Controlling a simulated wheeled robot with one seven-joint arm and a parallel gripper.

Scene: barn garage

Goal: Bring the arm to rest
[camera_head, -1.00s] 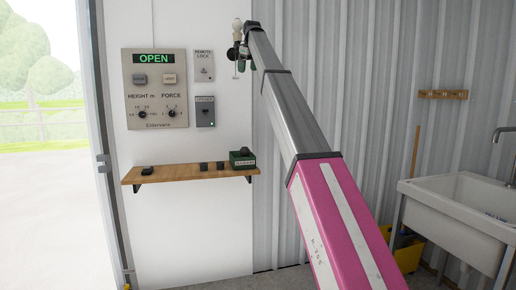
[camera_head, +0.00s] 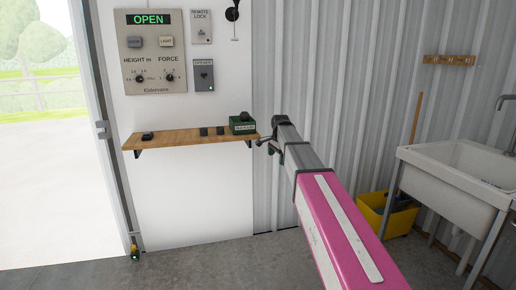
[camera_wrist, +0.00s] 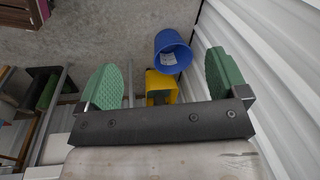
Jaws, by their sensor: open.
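My gripper (camera_wrist: 162,82) shows in the wrist view with its two green finger pads wide apart and nothing between them. In the head view my arm reaches forward, and its far end (camera_head: 268,140) is beside the right end of the wooden shelf (camera_head: 190,140). I cannot tell whether it touches the shelf. The fingers are mostly hidden in the head view. The control panel (camera_head: 152,58) on the white wall reads OPEN.
A green box (camera_head: 242,124) and small dark items sit on the shelf. A white sink (camera_head: 450,175) and a yellow bucket (camera_head: 372,208) stand at the right. The wrist view shows a blue bin (camera_wrist: 172,50) below. Bare floor (camera_head: 200,268) lies in front of the wall.

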